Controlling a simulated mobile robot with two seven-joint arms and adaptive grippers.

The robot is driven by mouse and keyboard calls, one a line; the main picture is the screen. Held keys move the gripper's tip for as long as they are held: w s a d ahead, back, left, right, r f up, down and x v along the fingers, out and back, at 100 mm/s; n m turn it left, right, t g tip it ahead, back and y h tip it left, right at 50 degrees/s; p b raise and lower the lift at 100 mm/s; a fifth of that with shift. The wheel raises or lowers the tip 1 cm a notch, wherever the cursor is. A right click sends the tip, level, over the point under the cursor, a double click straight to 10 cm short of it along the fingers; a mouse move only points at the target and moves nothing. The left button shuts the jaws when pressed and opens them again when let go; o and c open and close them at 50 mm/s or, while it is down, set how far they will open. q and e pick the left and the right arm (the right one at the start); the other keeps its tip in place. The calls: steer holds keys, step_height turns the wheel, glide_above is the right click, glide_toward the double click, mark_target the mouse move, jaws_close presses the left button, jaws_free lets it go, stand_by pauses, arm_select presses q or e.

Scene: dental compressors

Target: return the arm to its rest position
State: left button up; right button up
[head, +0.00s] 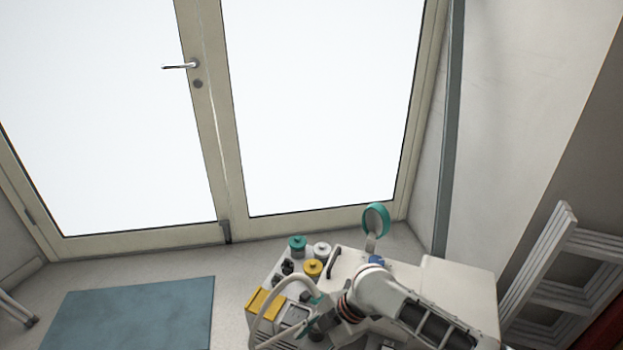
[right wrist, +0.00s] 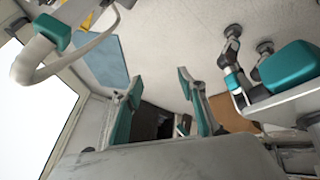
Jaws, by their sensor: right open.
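My right arm (head: 425,318) comes in from the lower right in the head view and bends over the white compressor unit (head: 462,280). Its gripper (head: 318,322) is low over the front of the unit, partly hidden by the wrist and a pale curved hose. In the right wrist view my right gripper (right wrist: 158,86) has its two teal-lined fingers spread apart, with nothing between them. Whether the fingers touch the unit cannot be told. My left arm and left gripper are not in view.
The unit carries teal (head: 298,243), white and yellow (head: 312,267) capped parts, a black handle and an upright teal ring (head: 376,219). Behind are glazed double doors (head: 207,120). A blue mat (head: 130,315) lies left on the floor; a white rack (head: 560,270) stands right.

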arm_select(q)
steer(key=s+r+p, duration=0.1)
steer(key=p, duration=0.2)
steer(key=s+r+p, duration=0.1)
steer(key=p, duration=0.3)
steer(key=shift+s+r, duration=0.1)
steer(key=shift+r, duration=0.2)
arm_select(e)
steer(key=s+d+r+m+t+h, duration=0.1)
steer(key=s+d+m+t+h, duration=0.2)
steer(key=s+d+m+t, duration=0.7)
steer(key=s+d+m, duration=0.8)
steer(key=d+m, duration=0.1)
steer(key=d, duration=0.1)
steer(key=shift+s+d+m+t, duration=0.2)
steer(key=shift+d+m+t, duration=0.1)
steer(key=shift+d+t, duration=0.1)
steer(key=shift+r, duration=0.1)
